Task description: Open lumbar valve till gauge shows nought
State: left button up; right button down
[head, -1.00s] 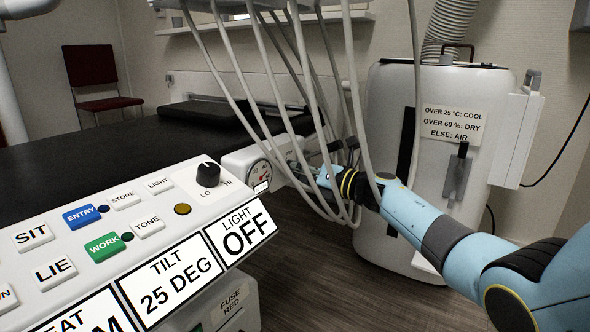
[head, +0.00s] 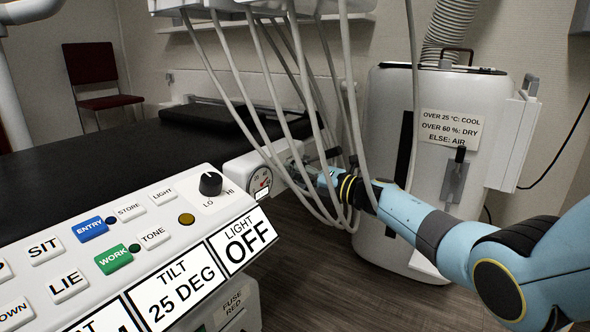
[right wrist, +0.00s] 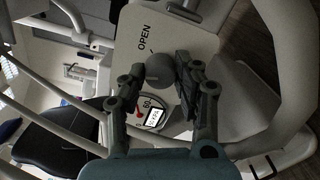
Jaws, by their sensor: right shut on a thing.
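The valve knob (right wrist: 160,70), dark grey and round, sits on a light plate marked OPEN with an arrow, in the right wrist view. My right gripper (right wrist: 164,72) is shut on the knob, a finger on either side. In the head view my right gripper is partly hidden by hoses. My left gripper is not in view.
Several hanging hoses (head: 321,120) cross in front of my right wrist. The control panel (head: 155,208) with buttons fills the lower left, beside the black couch (head: 90,165). A white appliance (head: 440,90) stands behind my right arm.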

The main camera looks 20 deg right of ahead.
jog(key=shift+r+m+p, duration=0.1)
jog(key=shift+m+p, duration=0.25)
jog(key=shift+m, duration=1.05)
jog(key=m+p, duration=0.1)
jog(key=m, duration=0.2)
jog(key=m+p, duration=0.1)
jog(key=m, duration=0.3)
jog(key=shift+d+g, duration=0.1)
jog(key=shift+g, duration=0.2)
jog(key=shift+f+m, duration=0.2)
jog(key=shift+m, duration=0.3)
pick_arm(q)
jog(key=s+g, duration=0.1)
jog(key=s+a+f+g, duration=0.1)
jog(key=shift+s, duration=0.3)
pick_arm(e)
jog(key=shift+m, duration=0.3)
jog(key=c, duration=1)
grip_release()
